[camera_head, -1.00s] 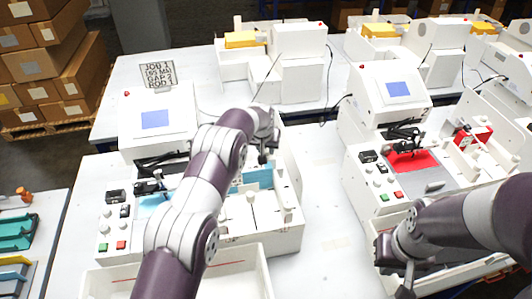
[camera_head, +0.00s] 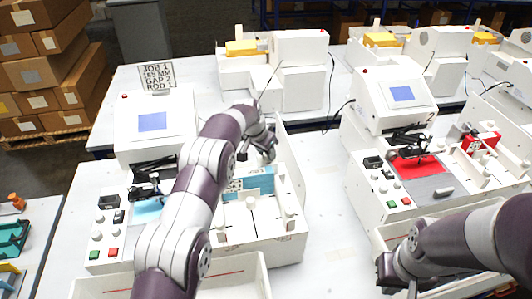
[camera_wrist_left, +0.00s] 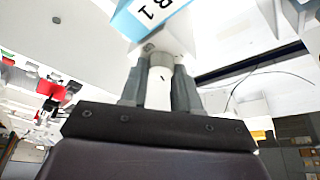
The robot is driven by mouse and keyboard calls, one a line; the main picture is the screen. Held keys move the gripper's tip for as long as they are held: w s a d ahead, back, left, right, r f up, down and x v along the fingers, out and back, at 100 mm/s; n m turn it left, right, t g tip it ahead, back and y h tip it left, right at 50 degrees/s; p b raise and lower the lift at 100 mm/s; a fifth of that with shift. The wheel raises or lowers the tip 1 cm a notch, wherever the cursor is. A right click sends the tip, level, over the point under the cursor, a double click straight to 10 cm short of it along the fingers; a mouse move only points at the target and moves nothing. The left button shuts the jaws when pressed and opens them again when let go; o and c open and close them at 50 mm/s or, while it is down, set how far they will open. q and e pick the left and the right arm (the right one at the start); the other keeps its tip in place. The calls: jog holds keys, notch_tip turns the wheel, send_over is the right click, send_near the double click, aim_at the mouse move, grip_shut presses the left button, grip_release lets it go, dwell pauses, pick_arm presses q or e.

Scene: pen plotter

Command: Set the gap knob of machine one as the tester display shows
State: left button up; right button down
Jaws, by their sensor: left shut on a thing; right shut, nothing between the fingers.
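A white sign (camera_head: 157,77) above machine one reads JOB 1, 169 MM, GAP 2, ROD 1. Machine one (camera_head: 142,105), the left front white machine, has a blue screen (camera_head: 152,121). My left gripper (camera_head: 262,153) is over its right side, behind a light-blue block (camera_head: 250,183). In the left wrist view its fingers are shut on a white round knob (camera_wrist_left: 159,83) with a dark mark. The knob's scale is not readable, and in the head view the gripper hides it. My right gripper (camera_head: 390,280) is shut and empty at the lower right.
A second machine (camera_head: 385,110) with a red plate (camera_head: 418,166) stands to the right. More white machines (camera_head: 300,75) stand behind. An open white bin (camera_head: 240,271) lies in front of machine one. Clear table (camera_head: 325,215) shows between the two front machines.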

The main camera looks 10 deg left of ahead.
pick_arm(q)
jog(key=o, duration=0.8)
jog(key=shift+c, duration=0.2)
jog(key=o, duration=0.3)
jog(key=shift+w+d, duration=0.1)
jog(key=shift+w, duration=0.05)
jog(key=b+v, duration=0.2)
jog(key=v, duration=0.3)
jog(key=shift+r, duration=0.3)
jog(key=p+v, duration=0.2)
jog(key=v, duration=0.5)
